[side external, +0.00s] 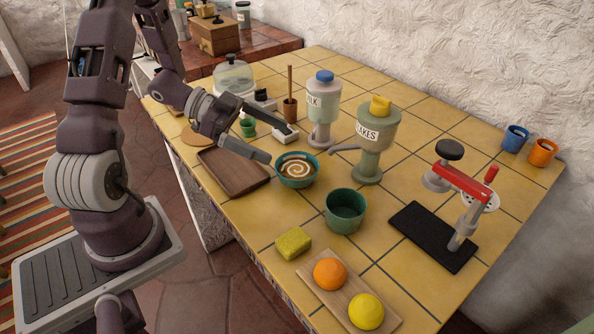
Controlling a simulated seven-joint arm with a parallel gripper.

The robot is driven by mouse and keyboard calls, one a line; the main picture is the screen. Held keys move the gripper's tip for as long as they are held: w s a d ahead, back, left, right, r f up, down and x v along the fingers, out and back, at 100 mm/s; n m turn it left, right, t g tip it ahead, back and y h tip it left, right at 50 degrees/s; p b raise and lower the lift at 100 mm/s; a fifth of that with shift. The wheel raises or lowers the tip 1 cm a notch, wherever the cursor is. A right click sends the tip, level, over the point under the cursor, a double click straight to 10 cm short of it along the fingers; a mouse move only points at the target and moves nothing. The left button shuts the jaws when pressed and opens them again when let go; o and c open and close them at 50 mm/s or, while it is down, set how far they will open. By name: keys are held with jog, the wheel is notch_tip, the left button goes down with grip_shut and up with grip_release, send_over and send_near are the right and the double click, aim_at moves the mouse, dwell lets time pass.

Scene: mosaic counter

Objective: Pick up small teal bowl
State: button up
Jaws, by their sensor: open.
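A small teal bowl (297,183) stands upright on the yellow tiled counter, with a brown and cream swirl showing inside it. My gripper (279,143) is open and empty. I cannot tell the exact height of the fingers over the counter. Nothing hides the bowl's front.
The milk dispenser (323,110) and flakes dispenser (371,160) stand behind. A yellow sponge (293,243) lies in front. A small green cup (248,128) stands near the gripper.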

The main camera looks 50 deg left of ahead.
aim_at(297, 165)
notch_tip(297, 165, down, 4)
jog(key=shift+w, duration=0.1)
jog(key=x, duration=0.7)
jog(key=shift+d, duration=0.1)
jog(key=c, duration=1.6)
